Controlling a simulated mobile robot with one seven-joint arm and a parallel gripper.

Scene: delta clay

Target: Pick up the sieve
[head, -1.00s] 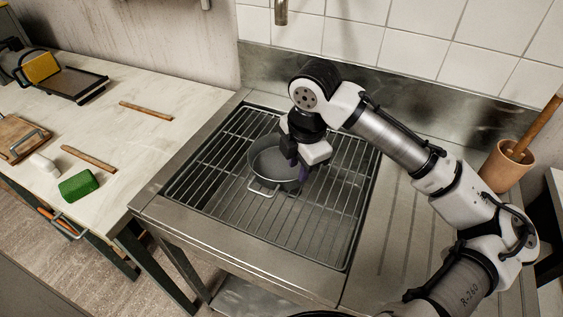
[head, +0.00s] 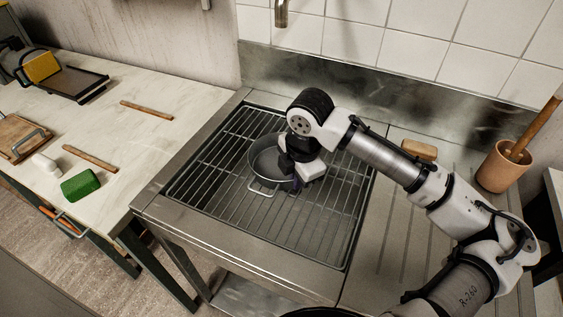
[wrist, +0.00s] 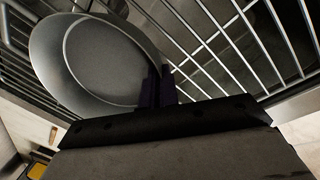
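The sieve (head: 265,164) is a round grey metal bowl with a wire handle loop at its front. It rests on the wire rack over the sink. My gripper (head: 297,180) points down at the sieve's right rim in the head view. In the wrist view the sieve (wrist: 110,60) fills the upper left. The two dark purple fingers of my gripper (wrist: 159,86) are close together at its rim, one on each side of the wall. They look shut on it. Contact at the fingertips is partly hidden.
The wire rack (head: 225,200) spans the sink, with free room around the sieve. A brown block (head: 419,149) and a clay pot (head: 503,166) with a wooden stick are at the right. A green sponge (head: 80,185) and wooden sticks lie on the left table.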

